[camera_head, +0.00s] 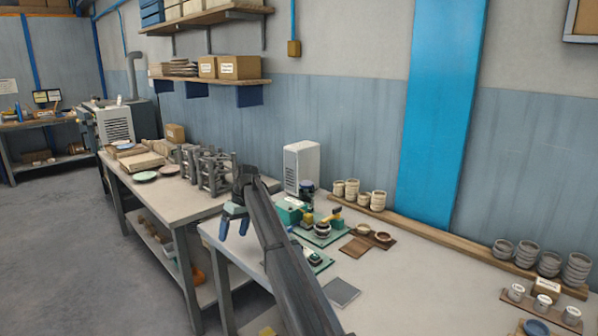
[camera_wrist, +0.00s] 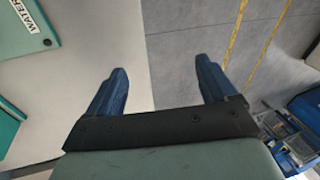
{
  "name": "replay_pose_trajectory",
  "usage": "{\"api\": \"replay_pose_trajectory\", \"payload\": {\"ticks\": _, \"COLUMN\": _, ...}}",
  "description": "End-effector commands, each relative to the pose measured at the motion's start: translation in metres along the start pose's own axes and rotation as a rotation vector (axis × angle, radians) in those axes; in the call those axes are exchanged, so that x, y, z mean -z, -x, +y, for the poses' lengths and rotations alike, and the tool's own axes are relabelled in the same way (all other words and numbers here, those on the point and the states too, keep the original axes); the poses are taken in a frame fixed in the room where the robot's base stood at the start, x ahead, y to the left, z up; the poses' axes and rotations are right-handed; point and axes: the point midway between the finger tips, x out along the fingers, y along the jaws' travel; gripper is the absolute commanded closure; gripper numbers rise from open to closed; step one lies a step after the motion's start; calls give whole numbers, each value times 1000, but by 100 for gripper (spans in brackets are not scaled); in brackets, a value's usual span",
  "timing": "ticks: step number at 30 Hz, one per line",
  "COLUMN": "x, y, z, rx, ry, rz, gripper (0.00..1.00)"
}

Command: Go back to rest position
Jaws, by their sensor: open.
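My gripper (camera_head: 234,222) is at the end of my dark arm in the head view, pointing down near the left edge of the near table (camera_head: 440,285). In the wrist view its two blue fingers (camera_wrist: 160,88) are spread apart with nothing between them. A plate rack (camera_head: 205,170) of grey uprights stands on the farther table (camera_head: 150,195), behind and left of my gripper.
A white box-shaped unit (camera_head: 301,167) stands at the wall. Green-based tools (camera_head: 320,236), small bowls (camera_head: 382,237) and stacked cups (camera_head: 575,270) are on the near table. A gap with grey floor separates the two tables. Shelves (camera_head: 210,80) hang above the farther table.

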Motion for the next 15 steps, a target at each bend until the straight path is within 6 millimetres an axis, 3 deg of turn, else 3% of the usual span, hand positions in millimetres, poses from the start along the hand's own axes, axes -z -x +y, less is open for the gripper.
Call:
{"api": "replay_pose_trajectory", "payload": {"ticks": 1, "x": 3, "y": -25, "z": -25, "rx": 44, "ry": 11, "rz": 6, "gripper": 15}}
{"api": "replay_pose_trajectory", "payload": {"ticks": 3, "x": 9, "y": -55, "z": -55, "rx": 106, "ry": 21, "rz": 20, "gripper": 15}}
{"api": "replay_pose_trajectory", "payload": {"ticks": 9, "x": 4, "y": -148, "z": -137, "rx": 285, "ry": 7, "rz": 38, "gripper": 15}}
{"api": "replay_pose_trajectory", "payload": {"ticks": 12, "x": -15, "y": -192, "z": -155, "rx": 345, "ry": -34, "rz": 33, "gripper": 15}}
{"api": "replay_pose_trajectory", "payload": {"ticks": 15, "x": -41, "y": -232, "z": -156, "rx": 373, "ry": -89, "rz": 21, "gripper": 15}}
